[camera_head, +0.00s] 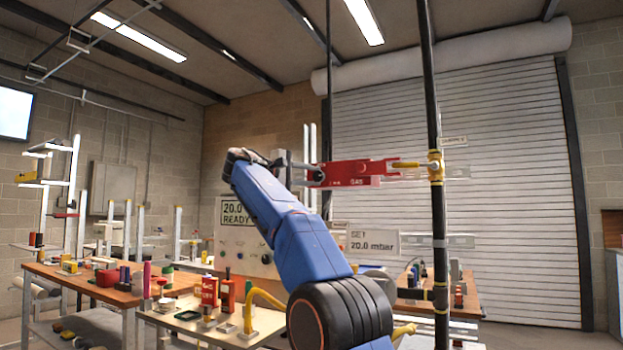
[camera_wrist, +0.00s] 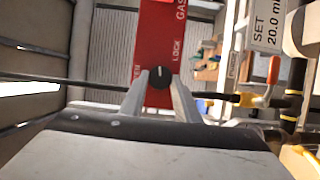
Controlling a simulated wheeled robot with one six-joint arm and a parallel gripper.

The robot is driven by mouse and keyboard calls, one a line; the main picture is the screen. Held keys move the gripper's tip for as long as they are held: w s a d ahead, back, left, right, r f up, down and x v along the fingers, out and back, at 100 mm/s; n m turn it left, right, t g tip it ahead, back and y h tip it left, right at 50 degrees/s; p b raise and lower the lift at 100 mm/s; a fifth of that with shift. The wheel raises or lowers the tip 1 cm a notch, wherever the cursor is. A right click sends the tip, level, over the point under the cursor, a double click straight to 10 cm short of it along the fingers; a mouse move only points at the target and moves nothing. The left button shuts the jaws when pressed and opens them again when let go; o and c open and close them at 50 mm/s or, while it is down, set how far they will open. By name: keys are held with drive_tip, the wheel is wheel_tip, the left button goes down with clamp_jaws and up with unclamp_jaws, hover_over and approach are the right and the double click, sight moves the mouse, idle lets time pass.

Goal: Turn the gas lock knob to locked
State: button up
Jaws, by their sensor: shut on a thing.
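The red gas lock plate (camera_head: 350,173) is level beside a vertical black pipe, and its left end meets my gripper. In the wrist view the same red plate (camera_wrist: 163,35) carries the words GAS and LOCK, plus a partly hidden word to the left. The round black gas lock knob (camera_wrist: 159,76) is at the plate's lower end. A small pale mark shows on its face; its exact setting is hard to read. My gripper (camera_wrist: 160,90) has one finger on each side of the knob and is shut on it. In the head view my gripper (camera_head: 303,172) is small.
Below, a bench (camera_head: 265,322) bears red and black parts and a yellow pipe. A sign (camera_head: 373,242) reads SET 20.0 mbar. A roller shutter stands behind.

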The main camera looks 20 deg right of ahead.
drive_tip(key=shift+m+y, duration=0.3)
drive_tip(key=shift+m, duration=0.2)
drive_tip(key=o, duration=1)
drive_tip(key=shift+o, duration=0.2)
drive_tip(key=v, duration=1.7)
drive_tip(key=shift+a, duration=0.2)
